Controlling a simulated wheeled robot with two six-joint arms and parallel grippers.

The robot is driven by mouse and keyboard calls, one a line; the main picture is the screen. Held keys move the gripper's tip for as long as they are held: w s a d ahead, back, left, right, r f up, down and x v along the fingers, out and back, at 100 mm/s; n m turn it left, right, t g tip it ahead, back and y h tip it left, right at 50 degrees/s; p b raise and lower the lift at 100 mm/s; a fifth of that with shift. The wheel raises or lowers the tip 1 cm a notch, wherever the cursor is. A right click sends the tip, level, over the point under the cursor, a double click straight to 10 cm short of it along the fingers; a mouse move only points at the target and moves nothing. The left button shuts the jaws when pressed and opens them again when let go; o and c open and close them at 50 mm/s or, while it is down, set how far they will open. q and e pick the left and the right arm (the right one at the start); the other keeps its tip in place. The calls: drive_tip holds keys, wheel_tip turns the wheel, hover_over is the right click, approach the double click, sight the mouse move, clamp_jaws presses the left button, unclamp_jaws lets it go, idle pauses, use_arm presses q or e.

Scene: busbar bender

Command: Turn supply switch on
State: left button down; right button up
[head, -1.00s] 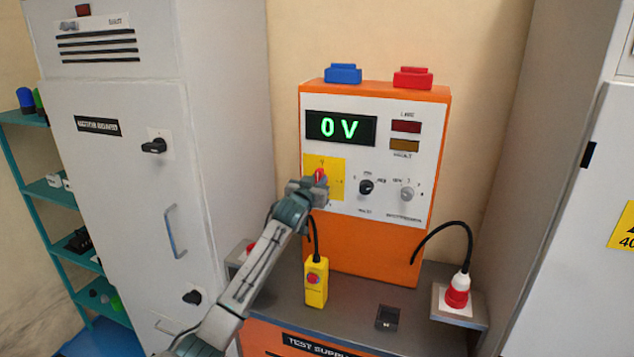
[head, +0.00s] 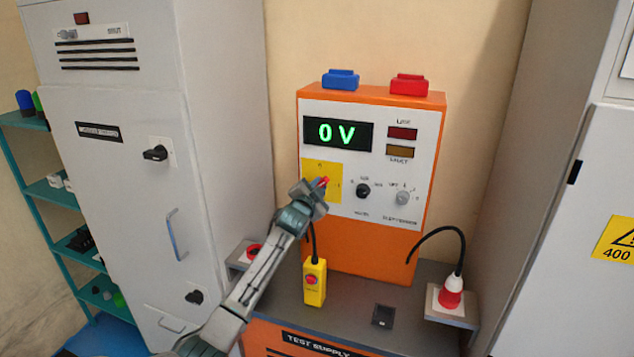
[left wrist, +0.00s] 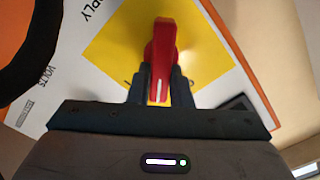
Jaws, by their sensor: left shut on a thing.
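The supply switch is a red handle (head: 323,182) on a yellow plate (head: 313,168), on the white front panel of the orange test supply unit (head: 372,246). My left gripper (head: 318,188) is at the plate, shut on the red handle. In the left wrist view the red handle (left wrist: 161,60) stands between the two dark fingers (left wrist: 160,88), with a white line on its end. In the head view the handle tilts to the upper right. The display (head: 338,133) reads 0 V. My right gripper is not in view.
A red plug (head: 450,293) with a black cable stands at the right. Two knobs (head: 363,190) sit right of the plate. Grey cabinets flank the unit on both sides.

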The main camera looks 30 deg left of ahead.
use_arm(q)
drive_tip(key=shift+d+f+m+p, duration=0.15)
drive_tip(key=shift+m+p, duration=1.25)
drive_tip(key=shift+m, duration=0.7)
drive_tip(key=shift+d+f+m+p, duration=0.15)
drive_tip(key=shift+m+p, duration=1.2)
drive_tip(key=shift+m, duration=0.75)
drive_tip(key=shift+a+f, duration=0.1)
drive_tip(key=c, duration=1.3)
unclamp_jaws()
drive_tip(key=b+v, duration=0.4)
drive_tip(key=v, duration=0.6)
drive_tip(key=shift+s, duration=0.35)
